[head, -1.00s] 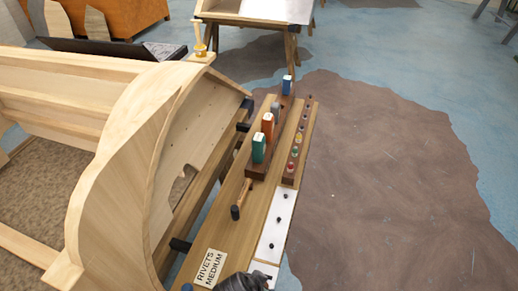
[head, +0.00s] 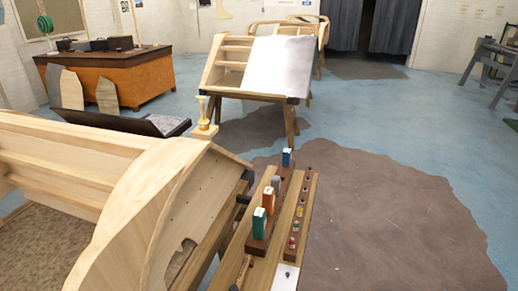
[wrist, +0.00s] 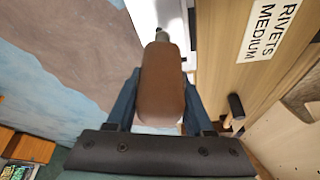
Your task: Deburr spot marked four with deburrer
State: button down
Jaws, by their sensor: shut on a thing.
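My gripper (wrist: 160,100) is shut on a tool with a rounded brown handle (wrist: 162,85) and a grey metal tip pointing to the top of the wrist view; it looks like the deburrer. The tool is over or near the edge of the wooden bench, beside a white sheet. My gripper is not in the head view. The wooden bodyframe (head: 125,205) with a curved end stands at the left of the head view. Small dark holes show on its inner panel (head: 195,210). I cannot make out a mark four on it.
The bench (head: 232,250) carries a rack with green (head: 258,226), orange (head: 268,200) and blue (head: 287,158) boxes and a strip of small coloured pieces (head: 297,220). Floor to the right is clear.

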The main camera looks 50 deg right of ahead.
jog(key=shift+s+d+r+p, duration=0.1)
jog(key=shift+r+p, duration=0.85)
jog(key=shift+r, duration=0.15)
jog(key=shift+r, duration=0.1)
notch_tip(320, 180, up, 5)
jog(key=p, duration=0.5)
